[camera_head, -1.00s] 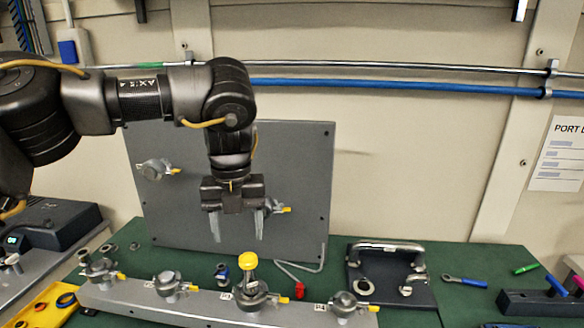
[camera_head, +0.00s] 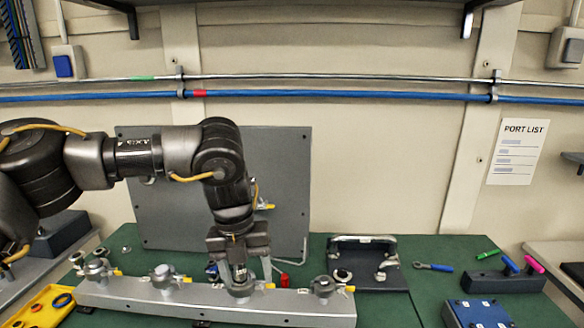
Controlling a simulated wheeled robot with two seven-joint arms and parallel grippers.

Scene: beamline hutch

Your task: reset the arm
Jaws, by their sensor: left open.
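My left gripper (camera_head: 248,277) points down over the long grey rail (camera_head: 200,303) on the green bench. Its jaws are open, with the fingers apart around the third clamp fitting (camera_head: 240,287) from the left. I cannot tell whether they touch it. My left arm (camera_head: 140,155) reaches in from the left, bent down at the wrist. My right gripper is not in view.
Other clamp fittings stand on the rail, such as one at its right (camera_head: 322,288). A grey upright panel (camera_head: 285,180) is behind the arm. A dark handled plate (camera_head: 375,280), a blue wrench (camera_head: 433,267) and a blue box (camera_head: 478,314) lie right. A yellow tray (camera_head: 35,312) is front left.

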